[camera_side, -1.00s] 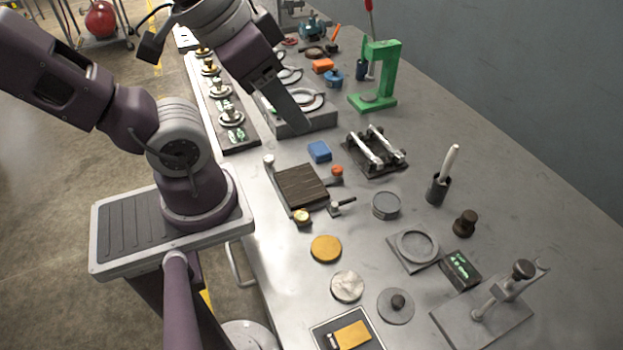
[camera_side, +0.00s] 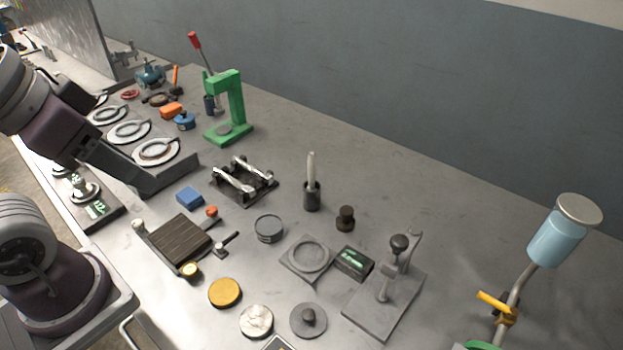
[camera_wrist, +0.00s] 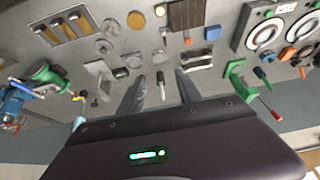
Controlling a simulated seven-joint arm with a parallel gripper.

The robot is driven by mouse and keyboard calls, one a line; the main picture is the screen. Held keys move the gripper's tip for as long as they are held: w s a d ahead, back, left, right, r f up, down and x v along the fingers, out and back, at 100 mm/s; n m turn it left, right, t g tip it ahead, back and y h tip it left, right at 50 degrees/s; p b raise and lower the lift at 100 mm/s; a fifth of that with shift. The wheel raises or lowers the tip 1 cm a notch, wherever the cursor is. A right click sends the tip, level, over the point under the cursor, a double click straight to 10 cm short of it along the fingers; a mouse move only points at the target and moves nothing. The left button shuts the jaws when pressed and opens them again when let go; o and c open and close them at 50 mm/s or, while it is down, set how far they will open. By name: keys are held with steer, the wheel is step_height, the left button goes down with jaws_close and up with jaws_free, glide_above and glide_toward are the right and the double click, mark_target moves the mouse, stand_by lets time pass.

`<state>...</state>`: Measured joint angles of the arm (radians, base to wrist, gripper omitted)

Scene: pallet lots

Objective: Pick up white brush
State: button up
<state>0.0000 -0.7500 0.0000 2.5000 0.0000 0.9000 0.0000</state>
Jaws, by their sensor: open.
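The white brush (camera_side: 311,167) stands upright in a small dark cylindrical holder (camera_side: 312,197) near the middle of the bench. Only its pale upper part shows; the rest is hidden in the holder. In the wrist view the brush (camera_wrist: 162,93) lies between my two finger outlines. My gripper (camera_side: 146,187) is in the left of the side view, well apart from the brush, beside a grey rack of round pieces. In the wrist view my gripper (camera_wrist: 160,76) has its fingers spread with nothing held.
A clamp fixture (camera_side: 245,181) lies left of the holder, and a green press (camera_side: 229,110) stands behind that. A dark knob (camera_side: 345,218) and a grey stand (camera_side: 385,305) are to the right. Bare bench lies behind the holder, before the wall.

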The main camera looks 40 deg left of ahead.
steer(key=w+r+m+g, duration=0.1)
steer(key=w+r+m, duration=0.4)
steer(key=w+r, duration=0.5)
steer(key=m+g, duration=0.5)
steer(key=m, duration=0.8)
glide_above(312, 188)
step_height(312, 188, down, 6)
steer(key=f, duration=2.4)
steer(key=shift+w+a, duration=0.3)
jaws_close()
